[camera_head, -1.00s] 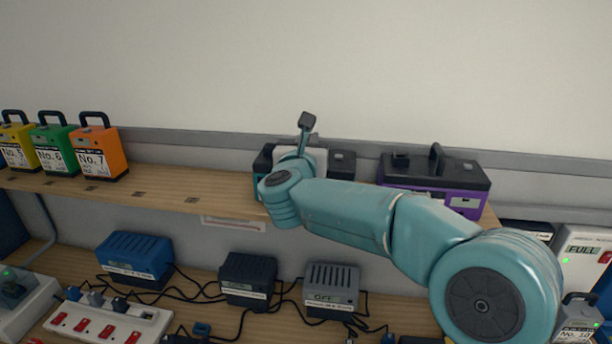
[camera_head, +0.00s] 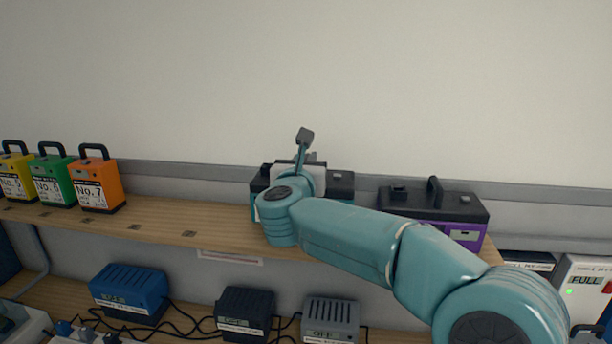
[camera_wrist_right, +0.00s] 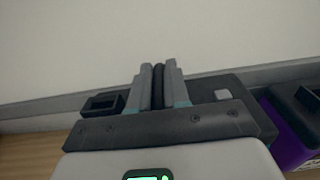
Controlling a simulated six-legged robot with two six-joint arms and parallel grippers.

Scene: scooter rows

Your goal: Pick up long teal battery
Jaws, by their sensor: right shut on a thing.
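The long teal battery (camera_head: 343,183) stands on the upper wooden shelf, left of the purple battery. Its dark top and some teal side show; my right arm and wrist hide most of its front. My right gripper (camera_wrist_right: 158,88) is shut on the battery's black handle (camera_wrist_right: 158,75), which shows between the two fingers in the right wrist view. The battery's dark top (camera_wrist_right: 205,90) lies just beyond and below the fingers. In the head view the fingertips are hidden behind my wrist. I cannot tell any gap between battery and shelf. My left gripper is not in view.
The purple battery (camera_head: 464,232) stands close on the right. Orange (camera_head: 100,188), green (camera_head: 55,188) and yellow batteries stand at the shelf's left, with bare shelf (camera_head: 180,215) between. A wall rises behind. Chargers, including a blue one (camera_head: 130,290), and cables lie below.

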